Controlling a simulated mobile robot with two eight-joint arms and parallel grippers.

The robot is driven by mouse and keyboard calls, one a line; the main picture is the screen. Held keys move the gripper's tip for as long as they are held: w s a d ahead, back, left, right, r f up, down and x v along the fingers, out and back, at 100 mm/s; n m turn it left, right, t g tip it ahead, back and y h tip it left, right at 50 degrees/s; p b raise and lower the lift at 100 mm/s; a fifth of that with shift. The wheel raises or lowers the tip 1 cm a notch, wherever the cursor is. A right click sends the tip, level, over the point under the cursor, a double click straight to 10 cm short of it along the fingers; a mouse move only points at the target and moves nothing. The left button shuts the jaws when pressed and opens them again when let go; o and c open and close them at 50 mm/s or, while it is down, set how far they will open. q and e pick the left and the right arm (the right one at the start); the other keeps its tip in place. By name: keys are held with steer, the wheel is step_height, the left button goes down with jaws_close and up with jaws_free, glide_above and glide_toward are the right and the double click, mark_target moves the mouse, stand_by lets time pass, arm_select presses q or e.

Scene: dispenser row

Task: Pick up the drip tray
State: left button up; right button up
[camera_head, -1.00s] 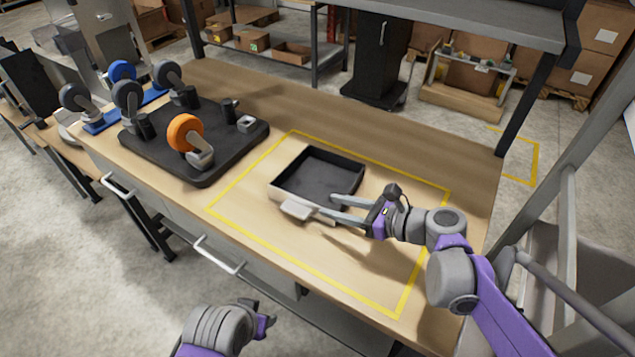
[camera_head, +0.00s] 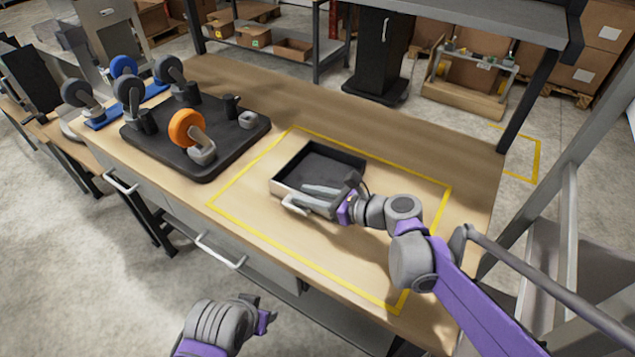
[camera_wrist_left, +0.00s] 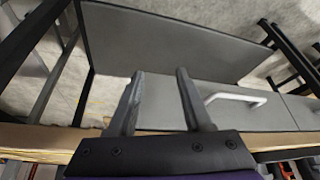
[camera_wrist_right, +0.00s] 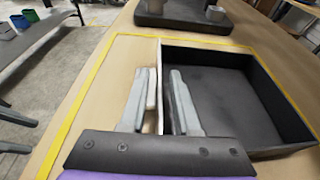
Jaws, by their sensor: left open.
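The drip tray (camera_head: 308,168) is a shallow black-lined tray with light outer walls and a light handle (camera_head: 292,204) on its front side. It lies on the workbench inside a yellow outline. My right gripper (camera_head: 306,196) is at the tray's front side. In the right wrist view, its fingers (camera_wrist_right: 160,80) straddle the tray's near wall (camera_wrist_right: 160,62), one inside the tray and one outside by the handle. The gaps are small, and I cannot tell whether they grip. My left gripper (camera_head: 265,312) is open and empty below the bench front; its fingers also show in the left wrist view (camera_wrist_left: 158,85).
A black mat (camera_head: 215,170) with an orange-wheeled caster (camera_head: 186,128) and grey parts lies left of the outline. Blue and grey casters stand farther left. Drawer handles (camera_head: 220,252) stick out from the bench front. The bench top right of the tray is clear.

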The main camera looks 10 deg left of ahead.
jaws_close()
stand_by(1.2)
